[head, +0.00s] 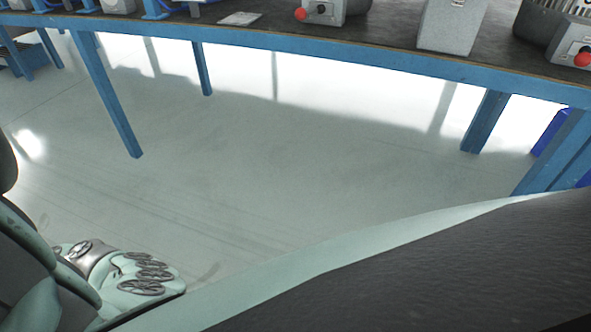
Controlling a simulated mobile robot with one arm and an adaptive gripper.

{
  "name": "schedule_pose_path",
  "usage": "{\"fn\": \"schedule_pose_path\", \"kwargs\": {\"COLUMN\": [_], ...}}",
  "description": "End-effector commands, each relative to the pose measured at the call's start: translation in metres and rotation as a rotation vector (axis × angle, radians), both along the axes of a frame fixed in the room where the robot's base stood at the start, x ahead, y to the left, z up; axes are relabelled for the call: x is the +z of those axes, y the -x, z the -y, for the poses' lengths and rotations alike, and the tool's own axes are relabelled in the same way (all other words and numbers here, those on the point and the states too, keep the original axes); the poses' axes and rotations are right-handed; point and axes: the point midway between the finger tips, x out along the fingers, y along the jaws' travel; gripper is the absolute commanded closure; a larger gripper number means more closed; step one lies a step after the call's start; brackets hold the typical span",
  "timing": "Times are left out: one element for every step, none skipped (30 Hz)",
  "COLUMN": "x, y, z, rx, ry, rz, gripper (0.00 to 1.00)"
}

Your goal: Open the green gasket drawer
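The green gasket drawer is not in view. No drawer front of any colour can be made out. My gripper is not in view; only pale green and dark parts of my own body show along the bottom and the lower left.
A long workbench (330,64) with a blue frame and dark top crosses the upper view. On it stand a grey box (452,24), a grey unit with a red knob (322,12) and another red-knobbed unit (575,45). A blue object (550,133) stands at right. The floor (260,150) is clear.

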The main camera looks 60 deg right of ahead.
Motion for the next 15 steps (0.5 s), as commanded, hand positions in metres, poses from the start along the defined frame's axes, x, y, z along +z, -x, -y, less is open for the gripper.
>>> {"fn": "schedule_pose_path", "kwargs": {"x": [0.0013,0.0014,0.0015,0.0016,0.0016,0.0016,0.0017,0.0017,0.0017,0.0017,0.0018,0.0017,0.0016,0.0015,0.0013], "y": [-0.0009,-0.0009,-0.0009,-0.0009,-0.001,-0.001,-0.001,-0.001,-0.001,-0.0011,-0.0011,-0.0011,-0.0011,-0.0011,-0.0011], "z": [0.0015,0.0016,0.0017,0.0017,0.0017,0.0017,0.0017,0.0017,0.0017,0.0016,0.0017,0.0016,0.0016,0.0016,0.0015], "rx": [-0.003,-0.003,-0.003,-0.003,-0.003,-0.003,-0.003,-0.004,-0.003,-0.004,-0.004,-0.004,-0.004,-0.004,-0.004], "ry": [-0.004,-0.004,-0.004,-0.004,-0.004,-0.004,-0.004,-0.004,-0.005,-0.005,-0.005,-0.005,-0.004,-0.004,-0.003], "rz": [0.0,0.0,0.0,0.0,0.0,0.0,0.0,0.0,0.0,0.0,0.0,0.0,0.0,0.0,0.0], "gripper": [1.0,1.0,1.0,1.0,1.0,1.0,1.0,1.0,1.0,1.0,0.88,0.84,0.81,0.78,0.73]}}
